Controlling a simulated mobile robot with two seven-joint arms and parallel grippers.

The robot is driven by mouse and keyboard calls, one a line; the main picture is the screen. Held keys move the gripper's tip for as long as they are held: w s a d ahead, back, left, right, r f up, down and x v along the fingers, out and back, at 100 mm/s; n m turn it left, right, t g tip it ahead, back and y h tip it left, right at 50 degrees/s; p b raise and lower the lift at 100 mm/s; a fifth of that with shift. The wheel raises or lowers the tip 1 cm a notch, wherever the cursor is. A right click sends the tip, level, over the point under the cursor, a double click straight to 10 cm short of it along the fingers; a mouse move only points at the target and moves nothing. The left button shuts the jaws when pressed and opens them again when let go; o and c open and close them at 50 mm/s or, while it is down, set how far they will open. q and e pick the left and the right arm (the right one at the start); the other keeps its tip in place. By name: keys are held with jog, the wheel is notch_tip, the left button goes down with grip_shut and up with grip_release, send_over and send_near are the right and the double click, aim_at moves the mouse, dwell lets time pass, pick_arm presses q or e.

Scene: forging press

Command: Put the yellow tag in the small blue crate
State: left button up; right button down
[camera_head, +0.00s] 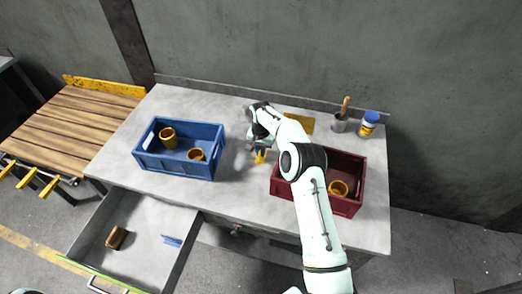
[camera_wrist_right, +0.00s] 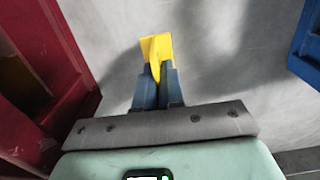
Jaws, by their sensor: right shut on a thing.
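The yellow tag (camera_wrist_right: 155,50) is between the blue fingers of my right gripper (camera_wrist_right: 158,85) and sticks out past their tips in the right wrist view. In the head view the tag (camera_head: 259,157) shows small below my right gripper (camera_head: 261,150), over the grey tabletop between the two crates. I cannot tell whether the tag touches the table. The blue crate (camera_head: 178,170) stands to the left of the gripper with two orange-brown cup-like parts inside. Its edge also shows at the right of the wrist view (camera_wrist_right: 308,45). My left gripper is not in view.
A dark red crate (camera_head: 340,204) holding a yellow-brown ring stands right of the gripper, partly behind my arm. A flat yellow piece (camera_head: 300,122), a brush pot (camera_head: 340,122) and a blue-lidded jar (camera_head: 369,124) stand at the back. An open drawer (camera_head: 150,215) juts out front left.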

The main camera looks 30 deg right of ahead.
jog(key=c, duration=1.3)
grip_release()
jog(key=shift+o, duration=0.2)
